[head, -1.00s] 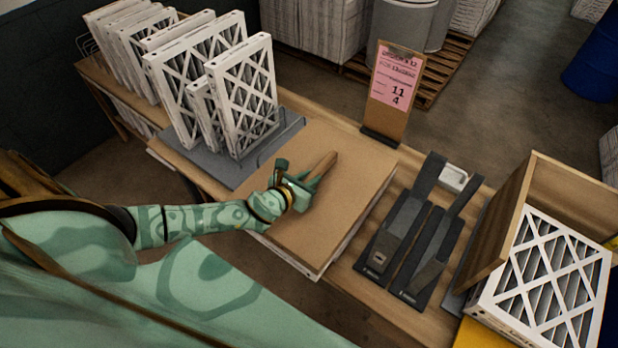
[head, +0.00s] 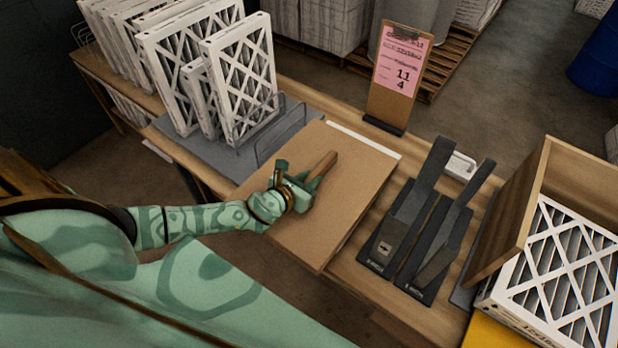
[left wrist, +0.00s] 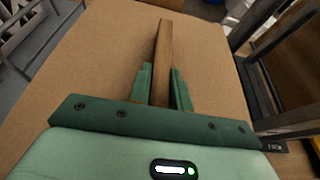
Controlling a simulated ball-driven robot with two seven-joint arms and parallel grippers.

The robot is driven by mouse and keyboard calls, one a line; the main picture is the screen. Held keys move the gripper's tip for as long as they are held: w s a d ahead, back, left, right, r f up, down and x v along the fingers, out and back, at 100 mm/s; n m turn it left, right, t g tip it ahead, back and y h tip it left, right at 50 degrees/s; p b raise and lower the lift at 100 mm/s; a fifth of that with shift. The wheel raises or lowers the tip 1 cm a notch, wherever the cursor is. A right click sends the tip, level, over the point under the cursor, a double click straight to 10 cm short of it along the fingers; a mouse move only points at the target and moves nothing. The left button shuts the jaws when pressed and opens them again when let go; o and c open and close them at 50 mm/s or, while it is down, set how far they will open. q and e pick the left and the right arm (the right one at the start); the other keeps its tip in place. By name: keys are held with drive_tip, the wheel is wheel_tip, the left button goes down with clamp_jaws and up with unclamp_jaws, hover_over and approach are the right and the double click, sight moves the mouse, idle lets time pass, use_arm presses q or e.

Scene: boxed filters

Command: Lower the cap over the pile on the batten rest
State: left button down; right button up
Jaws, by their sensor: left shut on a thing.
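The cap is a flat brown board (head: 345,190) with a wooden bar handle (head: 323,166) on top. My left gripper (head: 303,184) is shut on this handle; in the left wrist view, the handle (left wrist: 163,65) stands between its two fingers. The cap covers most of the pile below it. A white strip of the pile (head: 365,139) shows along the cap's far edge. The batten rest is hidden, and I cannot tell whether the cap touches the pile. My right gripper is not in view.
A clipboard stand (head: 400,80) is behind. White pleated filters (head: 240,80) stand in a rack at left. An open wooden box (head: 510,220) and another filter (head: 565,275) are at right.

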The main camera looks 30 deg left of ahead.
use_arm(q)
drive_tip(key=c, duration=1.2)
unclamp_jaws()
drive_tip(key=shift+f, duration=0.1)
drive_tip(key=p+v, duration=0.1)
drive_tip(key=v, duration=1.5)
drive_tip(key=shift+s+p, duration=0.2)
drive_tip(key=shift+p, duration=0.1)
